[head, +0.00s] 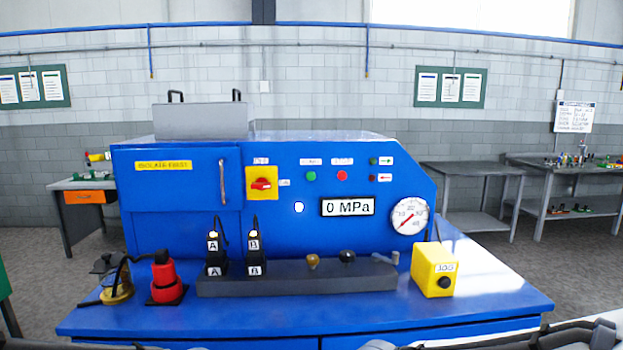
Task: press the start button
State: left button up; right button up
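A blue machine (160,220) stands ahead on a blue bench. On its front panel are a green round button (311,176) and a red round button (342,176), each under a small label that I cannot read clearly. To their left is a red rotary switch (262,184) on a yellow plate. The display (348,206) reads "0 MPa", beside a round dial gauge (410,216). Only grey and dark arm parts of mine show along the bottom edge. Neither gripper's fingers can be seen, and nothing touches the panel.
On the bench (300,318) stand a yellow box (434,270) with a black button, a red and black device (163,275), and black connectors marked A and B. A dark grey bar (300,284) with knobs lies before the panel. The front strip of the bench is clear.

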grip_shut()
dwell(1.5)
